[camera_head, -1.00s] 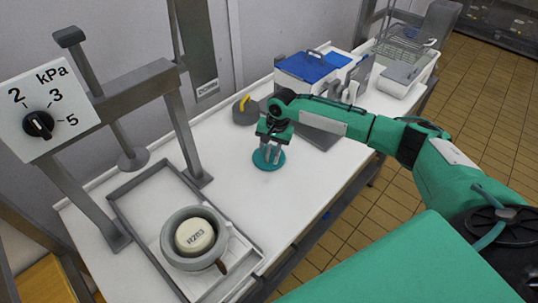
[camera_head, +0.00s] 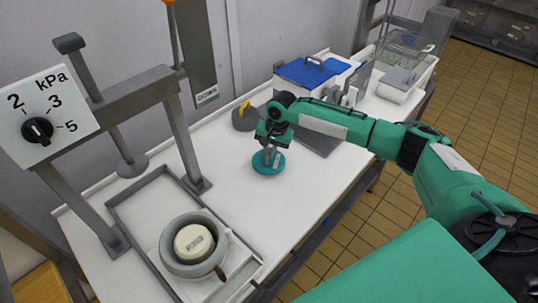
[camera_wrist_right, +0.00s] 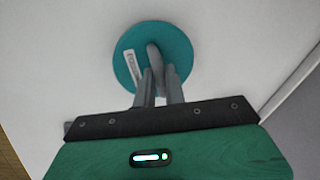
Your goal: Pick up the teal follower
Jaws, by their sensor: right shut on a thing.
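The teal follower (camera_head: 262,168) is a flat round disc with an upright grey handle, on the white worktop right of the press frame. It also shows in the right wrist view (camera_wrist_right: 182,50), with a pale label on its top. My right gripper (camera_head: 270,150) points down over it. In the wrist view its fingers (camera_wrist_right: 158,80) are shut on the grey handle. Whether the disc still touches the worktop I cannot tell. My left gripper is not in view.
A grey press frame (camera_head: 130,95) with a kPa dial (camera_head: 38,130) stands left. Below it, a grey tray (camera_head: 125,212) holds a round mould (camera_head: 168,262) with a cream disc inside. A grey weight with a yellow handle (camera_head: 244,116) and a blue-lidded box (camera_head: 303,72) stand behind my gripper.

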